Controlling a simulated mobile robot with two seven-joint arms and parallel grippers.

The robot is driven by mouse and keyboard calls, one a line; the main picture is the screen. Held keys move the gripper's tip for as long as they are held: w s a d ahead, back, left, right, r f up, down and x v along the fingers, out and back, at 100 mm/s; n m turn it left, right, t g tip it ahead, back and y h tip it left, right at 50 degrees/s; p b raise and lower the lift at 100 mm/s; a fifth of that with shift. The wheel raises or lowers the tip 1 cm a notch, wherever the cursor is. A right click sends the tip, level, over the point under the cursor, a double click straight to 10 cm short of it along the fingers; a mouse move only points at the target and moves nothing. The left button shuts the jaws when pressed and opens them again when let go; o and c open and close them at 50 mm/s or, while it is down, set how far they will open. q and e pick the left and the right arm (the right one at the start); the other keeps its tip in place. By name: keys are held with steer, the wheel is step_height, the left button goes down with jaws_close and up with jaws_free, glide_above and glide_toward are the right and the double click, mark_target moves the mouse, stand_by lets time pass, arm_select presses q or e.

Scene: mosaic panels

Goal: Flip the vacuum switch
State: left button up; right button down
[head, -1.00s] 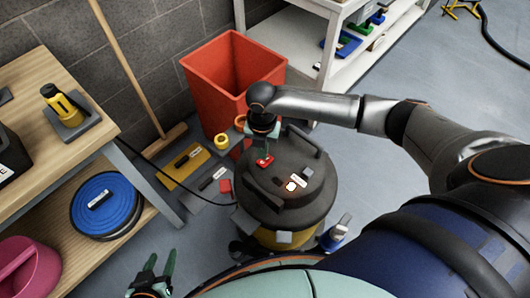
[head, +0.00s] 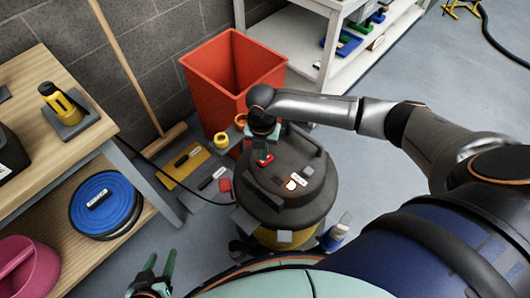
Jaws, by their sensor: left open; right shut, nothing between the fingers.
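The vacuum (head: 318,208) is a dark-lidded canister with a yellow lower body, standing on the floor at the centre of the head view. A small red switch (head: 266,160) sits on the far left of its lid. My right gripper (head: 262,153) is shut and empty, pointing down with its fingertips at the red switch. They partly hide it, and I cannot tell whether they touch it or which way it is tipped. A small light (head: 291,185) glows on the lid beside a white label. My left gripper (head: 154,274) is open and empty at the bottom left, away from the vacuum.
A red bin (head: 222,70) stands behind the vacuum. A wooden shelf unit (head: 93,120) is on the left, with a blue reel (head: 112,222) on its lower shelf. A broom leans on the wall. A black cord runs along the floor.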

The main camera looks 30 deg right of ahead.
arm_select(q)
steer(key=shift+f+b, duration=0.3)
steer(key=shift+f, duration=0.05)
arm_select(e)
steer(key=shift+f, duration=0.75)
step_height(320, 180, up, 2)
steer(key=p, duration=0.2)
steer(key=shift+r+p, duration=0.2)
steer(key=shift+p, duration=0.15)
steer(key=shift+r+p, duration=0.7)
steer(key=shift+p, duration=0.05)
step_height(320, 180, up, 3)
steer(key=p, duration=0.3)
steer(key=shift+f, duration=0.2)
steer(key=shift+r+p, duration=0.35)
steer(key=shift+p, duration=0.1)
arm_select(q)
steer(key=shift+n+y, duration=0.3)
steer(key=shift+y, duration=0.1)
steer(key=shift+s+a+r, duration=0.3)
steer(key=shift+a+r, duration=0.15)
steer(key=shift+r, duration=0.35)
steer(key=shift+s+a+r, duration=0.25)
steer(key=shift+a+r, duration=0.25)
steer(key=shift+r, duration=0.3)
steer(key=shift+s+a+r, duration=0.3)
steer(key=shift+a+r, duration=0.15)
steer(key=shift+r, duration=0.35)
steer(key=shift+w, duration=0.1)
